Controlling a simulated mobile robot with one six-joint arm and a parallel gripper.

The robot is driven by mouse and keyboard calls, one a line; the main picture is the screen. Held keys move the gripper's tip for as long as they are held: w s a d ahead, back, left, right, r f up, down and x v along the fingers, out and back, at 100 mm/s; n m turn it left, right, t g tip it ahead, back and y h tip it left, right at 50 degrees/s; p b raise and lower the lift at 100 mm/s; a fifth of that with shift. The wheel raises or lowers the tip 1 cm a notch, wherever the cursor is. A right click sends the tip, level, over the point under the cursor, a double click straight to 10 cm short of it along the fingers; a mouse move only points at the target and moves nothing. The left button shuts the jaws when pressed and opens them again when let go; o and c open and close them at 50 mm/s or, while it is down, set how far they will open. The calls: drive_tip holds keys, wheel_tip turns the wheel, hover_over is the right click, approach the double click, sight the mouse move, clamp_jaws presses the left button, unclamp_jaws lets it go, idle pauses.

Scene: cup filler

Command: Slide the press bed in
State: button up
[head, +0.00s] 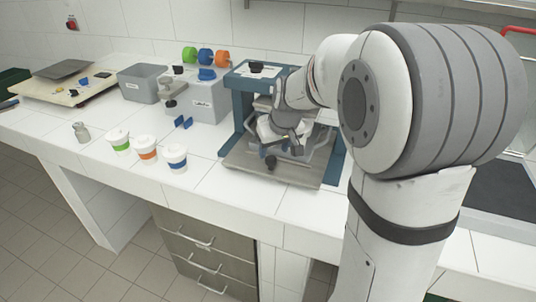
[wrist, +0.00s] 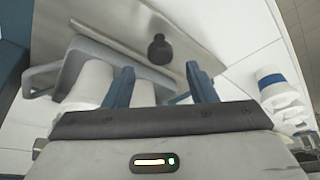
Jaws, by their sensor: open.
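The press bed (head: 245,165) is a flat grey metal plate under the press's blue frame (head: 240,103), and its front part sticks out toward the counter's front edge. A black knob (head: 270,161) stands near the bed's front; it also shows in the wrist view (wrist: 160,48). My arm hides part of the press in the head view.
Three white cups with green (head: 118,142), orange (head: 146,149) and blue (head: 175,158) bands stand left of the press. A grey box (head: 207,100) and a grey bin (head: 143,83) stand behind. The counter directly before the cups is clear.

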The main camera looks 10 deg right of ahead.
sight(271, 158)
drive_tip(key=shift+x, duration=2.25)
drive_tip(key=shift+c, duration=0.3)
clamp_jaws()
